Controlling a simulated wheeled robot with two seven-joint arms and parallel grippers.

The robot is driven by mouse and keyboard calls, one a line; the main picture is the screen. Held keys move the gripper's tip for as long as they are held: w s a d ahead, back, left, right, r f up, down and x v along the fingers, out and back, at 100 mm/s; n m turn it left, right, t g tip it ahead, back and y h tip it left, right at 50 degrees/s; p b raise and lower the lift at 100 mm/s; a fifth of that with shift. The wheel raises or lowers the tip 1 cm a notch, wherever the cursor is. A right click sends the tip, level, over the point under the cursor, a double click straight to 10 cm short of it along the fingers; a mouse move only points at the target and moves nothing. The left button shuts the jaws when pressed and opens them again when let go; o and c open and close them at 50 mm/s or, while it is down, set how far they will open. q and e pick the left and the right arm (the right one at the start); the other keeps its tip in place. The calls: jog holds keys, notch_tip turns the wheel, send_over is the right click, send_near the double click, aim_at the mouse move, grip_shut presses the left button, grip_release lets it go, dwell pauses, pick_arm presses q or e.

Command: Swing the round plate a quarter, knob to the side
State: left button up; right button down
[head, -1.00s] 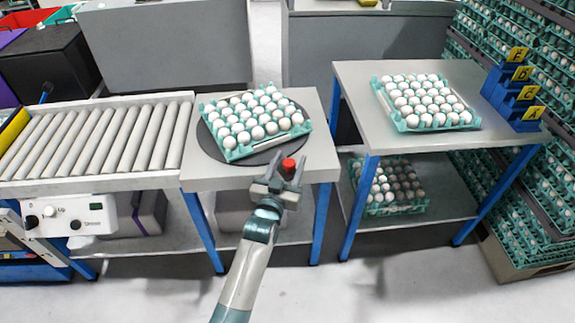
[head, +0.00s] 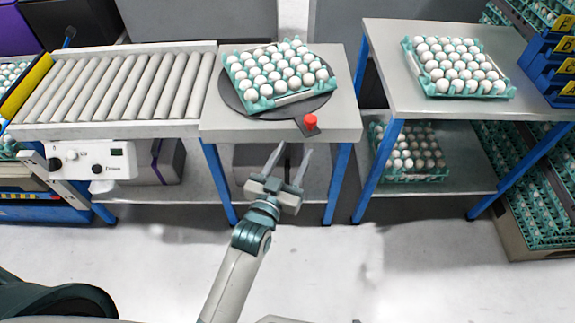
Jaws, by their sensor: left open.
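The round plate (head: 233,99) is dark and flat and lies on the small grey table (head: 345,109). A teal tray of white eggs (head: 277,72) sits on the plate, turned a little askew. The red knob (head: 310,122) stands on a tab at the plate's front right, near the table's front edge. My left gripper (head: 289,148) is open and empty. In the picture it is just below and left of the knob, apart from it, in front of the table edge. My right gripper is not in view.
A roller conveyor (head: 120,88) adjoins the table on the left. The floor in front is clear.

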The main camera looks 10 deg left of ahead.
pick_arm(q)
jog(key=s, duration=0.3)
jog(key=shift+s+a, duration=0.15)
jog(key=shift+a, duration=0.15)
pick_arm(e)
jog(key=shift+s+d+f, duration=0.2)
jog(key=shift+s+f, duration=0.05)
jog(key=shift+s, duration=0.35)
